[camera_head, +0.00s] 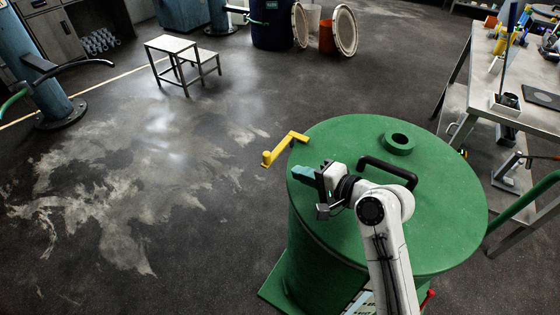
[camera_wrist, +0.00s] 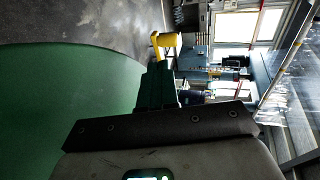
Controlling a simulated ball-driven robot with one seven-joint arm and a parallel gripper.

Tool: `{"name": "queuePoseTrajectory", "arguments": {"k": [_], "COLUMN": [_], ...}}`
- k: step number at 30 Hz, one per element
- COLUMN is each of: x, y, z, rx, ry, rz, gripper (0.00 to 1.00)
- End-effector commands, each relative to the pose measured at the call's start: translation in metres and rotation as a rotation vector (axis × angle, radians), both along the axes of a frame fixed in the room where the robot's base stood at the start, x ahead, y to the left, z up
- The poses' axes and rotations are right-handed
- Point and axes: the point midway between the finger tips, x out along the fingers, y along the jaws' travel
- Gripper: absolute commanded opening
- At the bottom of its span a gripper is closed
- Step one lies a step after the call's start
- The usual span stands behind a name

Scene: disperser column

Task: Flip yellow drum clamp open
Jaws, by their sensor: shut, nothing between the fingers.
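The yellow drum clamp (camera_head: 286,147) sticks out past the left rim of the green drum (camera_head: 440,215), its knobbed end hanging beyond the edge. My gripper (camera_head: 300,173) is over the drum lid near that rim, just below the clamp in the head view, with its teal fingers together and empty. In the wrist view the yellow clamp (camera_wrist: 166,41) shows just beyond the tips of my gripper (camera_wrist: 158,68). The clamp and fingers look apart, but the exact gap cannot be told. Part of the clamp is hidden behind the fingers in the wrist view.
A black handle (camera_head: 388,168) and a round green port (camera_head: 398,142) stand on the lid. A workbench (camera_head: 510,115) with tools is at the right. A small step stool (camera_head: 180,55) stands at the back. The floor left of the drum is clear.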

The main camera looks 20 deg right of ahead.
Motion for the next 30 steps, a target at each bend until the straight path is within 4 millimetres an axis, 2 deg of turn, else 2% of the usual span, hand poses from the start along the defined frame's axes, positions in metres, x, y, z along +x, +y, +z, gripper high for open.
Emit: {"name": "queuePoseTrajectory", "arguments": {"k": [6,12,18,30], "x": [0.036,0.057,0.063,0.063], "y": [0.019,0.029,0.033,0.033], "z": [-0.008,-0.009,-0.01,-0.01], "rx": [0.0,-0.001,-0.001,0.001], "ry": [-0.001,0.0,-0.001,0.0], "rz": [0.002,0.0,-0.001,-0.004], "gripper": [0.0,0.0,0.0,0.0]}}
